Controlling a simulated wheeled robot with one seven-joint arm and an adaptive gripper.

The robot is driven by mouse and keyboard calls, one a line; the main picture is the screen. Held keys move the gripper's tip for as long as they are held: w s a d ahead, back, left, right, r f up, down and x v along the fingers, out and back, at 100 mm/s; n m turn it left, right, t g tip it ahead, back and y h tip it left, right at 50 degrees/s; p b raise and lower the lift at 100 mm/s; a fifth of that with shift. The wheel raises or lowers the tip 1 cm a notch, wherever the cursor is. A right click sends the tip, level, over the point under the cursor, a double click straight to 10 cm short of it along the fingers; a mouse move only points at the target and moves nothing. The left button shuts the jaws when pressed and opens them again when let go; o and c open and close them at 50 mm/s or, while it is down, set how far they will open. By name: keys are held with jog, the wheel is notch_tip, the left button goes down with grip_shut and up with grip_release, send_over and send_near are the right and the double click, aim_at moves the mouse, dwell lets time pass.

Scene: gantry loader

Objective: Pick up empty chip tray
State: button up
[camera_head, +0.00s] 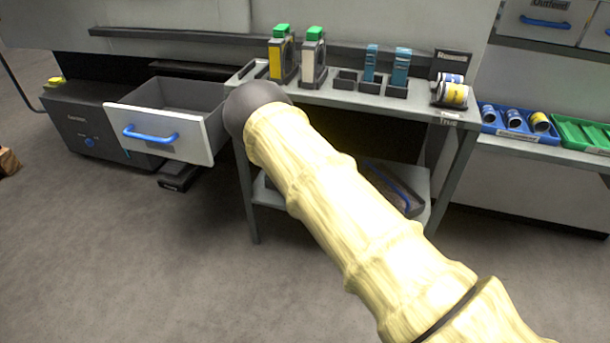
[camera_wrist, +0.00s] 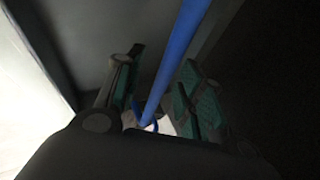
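In the head view a grey drawer-like tray with a pale front (camera_head: 197,141) stands pulled out at the left, with a blue handle (camera_head: 150,135); its visible inside looks empty. A dark box-like thing with a blue curved bar (camera_head: 400,188) lies on the bench's lower shelf, partly behind my arm. I cannot tell which is the chip tray. In the wrist view my gripper (camera_wrist: 160,105) is open, its green-padded fingers apart. A long blue bar (camera_wrist: 175,58) runs between them, with gaps visible at both sides. In the head view my arm hides the gripper.
Blue (camera_head: 520,125) and green bins (camera_head: 583,133) stand at the right. The floor at the lower left is clear.

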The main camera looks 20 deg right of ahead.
grip_shut()
jog(key=shift+r, duration=0.15)
